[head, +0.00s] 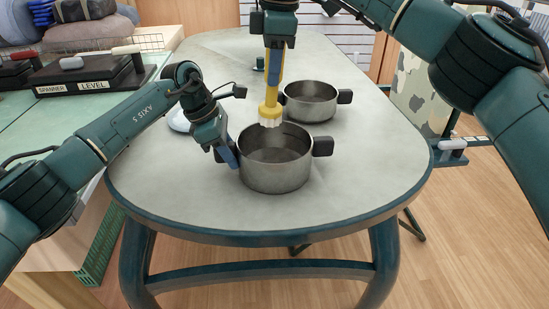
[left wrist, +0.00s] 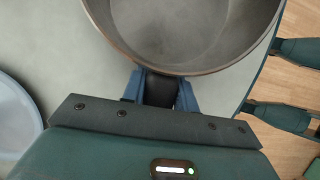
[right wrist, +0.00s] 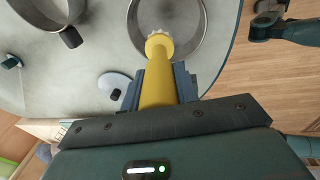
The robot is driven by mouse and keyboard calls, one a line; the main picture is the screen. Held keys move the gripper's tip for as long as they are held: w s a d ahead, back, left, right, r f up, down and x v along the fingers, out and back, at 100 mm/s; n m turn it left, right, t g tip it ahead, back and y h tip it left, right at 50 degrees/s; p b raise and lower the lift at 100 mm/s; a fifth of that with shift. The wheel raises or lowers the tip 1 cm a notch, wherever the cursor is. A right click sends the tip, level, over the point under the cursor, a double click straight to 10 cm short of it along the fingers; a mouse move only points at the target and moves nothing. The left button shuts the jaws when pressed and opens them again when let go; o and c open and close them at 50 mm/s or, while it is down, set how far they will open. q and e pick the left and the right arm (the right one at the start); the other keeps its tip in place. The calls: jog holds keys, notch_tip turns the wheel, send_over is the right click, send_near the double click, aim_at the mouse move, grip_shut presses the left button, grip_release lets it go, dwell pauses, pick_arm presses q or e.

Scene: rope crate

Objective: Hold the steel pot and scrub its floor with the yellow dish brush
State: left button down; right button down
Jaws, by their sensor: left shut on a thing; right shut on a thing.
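The steel pot (head: 275,172) stands upright on the table, with a black handle on each side. My left gripper (head: 231,155) is shut on its left handle (left wrist: 159,90). The pot's inside also shows in the left wrist view (left wrist: 180,30). My right gripper (head: 275,60) is shut on the handle of the yellow dish brush (head: 269,105), which points bristles down. The white bristles are above the back part of the pot's opening; from the head view I cannot tell how high. In the right wrist view the yellow brush (right wrist: 157,75) reaches over the pot (right wrist: 185,35).
A second steel pot (head: 311,103) stands behind the first, close to it. A pale round lidlike disc (head: 179,121) lies left of my left gripper. A small dark object (head: 260,63) stands farther back. The table's (head: 370,185) front and right are clear.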

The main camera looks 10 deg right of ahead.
pick_arm(q)
jog(key=c, duration=1)
grip_release()
jog(key=v, duration=1.2)
